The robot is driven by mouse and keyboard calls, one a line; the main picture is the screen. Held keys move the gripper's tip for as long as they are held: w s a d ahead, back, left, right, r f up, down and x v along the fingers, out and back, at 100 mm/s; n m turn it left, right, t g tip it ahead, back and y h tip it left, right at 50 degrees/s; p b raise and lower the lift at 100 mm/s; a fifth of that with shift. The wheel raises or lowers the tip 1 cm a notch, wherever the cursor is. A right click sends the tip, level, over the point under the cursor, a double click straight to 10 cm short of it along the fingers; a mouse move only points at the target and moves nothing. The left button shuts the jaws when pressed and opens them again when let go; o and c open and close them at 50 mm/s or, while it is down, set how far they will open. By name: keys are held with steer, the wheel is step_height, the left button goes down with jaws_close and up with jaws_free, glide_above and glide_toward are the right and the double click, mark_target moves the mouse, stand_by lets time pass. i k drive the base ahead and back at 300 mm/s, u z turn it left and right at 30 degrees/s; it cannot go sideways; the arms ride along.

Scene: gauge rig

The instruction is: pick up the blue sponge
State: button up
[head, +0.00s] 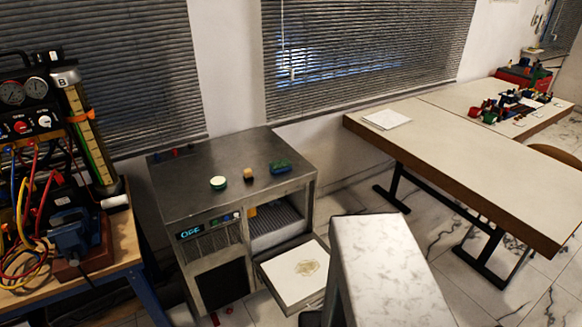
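A small blue block with green on it (280,168) lies on the metal top of the cabinet (190,190), near its right side. It is the only bluish sponge-like thing I can make out there, but it is too small to be sure it is the sponge. My gripper does not show in the head view, so its place relative to the block cannot be seen.
A green and white round thing (218,183) and a small yellowish thing (248,174) sit left of the block. Small red pieces lie at the back left. An open drawer (294,273) juts from the cabinet. A long table (450,150) stands right.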

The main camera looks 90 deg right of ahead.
mark_target(278, 166)
steer(key=u, duration=0.05)
steer(key=k, duration=1)
steer(key=z, duration=1.5)
steer(key=i, duration=1)
steer(key=z, duration=0.1)
steer(key=k, duration=0.25)
